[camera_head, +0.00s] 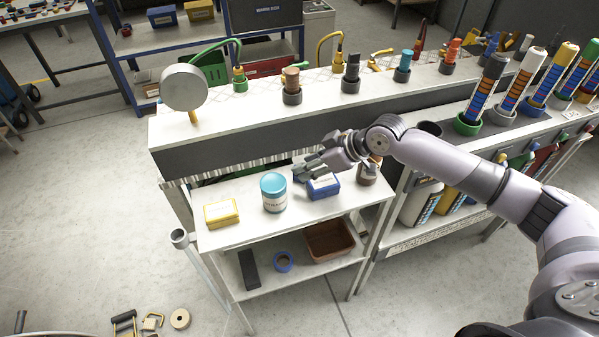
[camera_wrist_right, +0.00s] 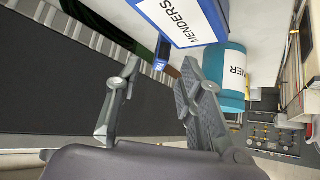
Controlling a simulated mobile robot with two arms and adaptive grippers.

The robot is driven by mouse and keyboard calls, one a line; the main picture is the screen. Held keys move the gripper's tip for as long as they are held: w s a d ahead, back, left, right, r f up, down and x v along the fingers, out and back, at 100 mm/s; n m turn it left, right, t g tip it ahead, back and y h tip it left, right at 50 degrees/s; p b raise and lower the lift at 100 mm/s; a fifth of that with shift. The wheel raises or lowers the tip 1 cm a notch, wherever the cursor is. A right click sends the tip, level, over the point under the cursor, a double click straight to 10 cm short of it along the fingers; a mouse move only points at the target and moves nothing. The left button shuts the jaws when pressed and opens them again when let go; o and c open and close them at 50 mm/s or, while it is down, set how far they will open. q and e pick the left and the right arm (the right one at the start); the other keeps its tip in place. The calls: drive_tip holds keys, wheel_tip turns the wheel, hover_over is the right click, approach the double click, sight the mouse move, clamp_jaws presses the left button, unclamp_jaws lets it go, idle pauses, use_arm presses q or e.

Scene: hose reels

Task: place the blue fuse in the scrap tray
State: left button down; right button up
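My right gripper (camera_head: 305,172) is over the upper shelf of the small rack, beside the blue MENDERS box (camera_head: 323,186). In the right wrist view its fingers (camera_wrist_right: 160,66) are apart, with nothing clearly held. A small blue piece (camera_wrist_right: 163,52) shows just beyond the fingertips, by the MENDERS box; I cannot tell whether it is the blue fuse. No other thing is clearly that fuse. A brown, open tray (camera_head: 329,241) on the lower shelf may be the scrap tray; no label is readable. My left gripper is not in view.
A teal-lidded can (camera_head: 273,193) and a yellow box (camera_head: 222,213) stand left of the MENDERS box. A blue ring (camera_head: 284,262) and a dark block (camera_head: 249,269) lie on the lower shelf. The bench (camera_head: 230,118) with several upright fittings rises behind.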

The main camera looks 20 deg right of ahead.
drive_tip(key=p+x, duration=0.1)
drive_tip(key=x, duration=0.3)
drive_tip(key=shift+w+a+f, duration=0.15)
drive_tip(key=shift+w+f, duration=0.1)
drive_tip(key=shift+s, duration=0.1)
clamp_jaws()
